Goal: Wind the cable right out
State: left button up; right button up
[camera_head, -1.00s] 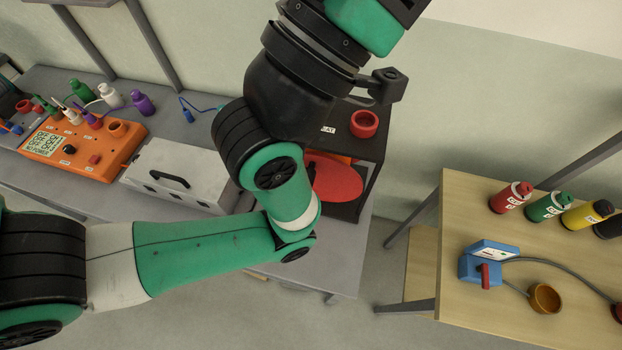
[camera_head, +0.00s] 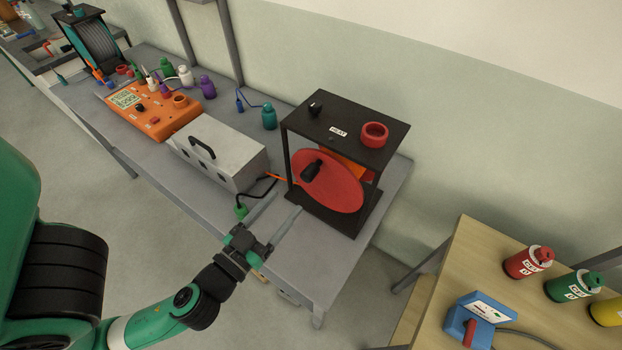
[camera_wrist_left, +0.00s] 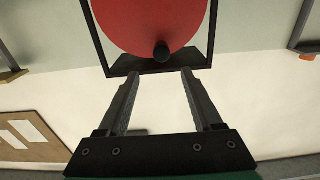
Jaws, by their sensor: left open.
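A red disc (camera_head: 335,187) with a black knob (camera_head: 312,171) stands upright in a black open frame (camera_head: 345,128) on the grey bench. A drum wound with grey cable (camera_head: 98,42) stands in another black frame at the far upper left. My left gripper (camera_head: 288,201) is open and empty, with its fingers pointing towards the red disc's frame. In the left wrist view, the red disc (camera_wrist_left: 155,22) and its knob (camera_wrist_left: 161,51) show just beyond and between the open fingertips, apart from them. My right gripper is not in view.
A grey box with a handle (camera_head: 217,152), an orange meter (camera_head: 152,110) and several small bottles stand left of the frame. A red ring (camera_head: 375,134) lies on the frame's top. A wooden table (camera_head: 455,262) at right holds bottles and a blue device (camera_head: 470,318).

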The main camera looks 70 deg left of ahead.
aim_at(310, 173)
pick_arm(q)
jog(key=p+x, duration=0.1)
jog(key=x, duration=0.3)
jog(key=shift+w+a+r, duration=0.15)
jog(key=shift+a, duration=0.3)
jog(key=x, duration=0.2)
jog(key=p+x, duration=0.1)
jog(key=x, duration=0.3)
jog(key=shift+w+f+p, duration=0.15)
jog(key=shift+f+p, duration=0.15)
jog(key=shift+f, duration=0.1)
jog(key=shift+w+a, duration=0.2)
jog(key=shift+w, duration=0.1)
jog(key=shift+f, duration=0.1)
grip_shut()
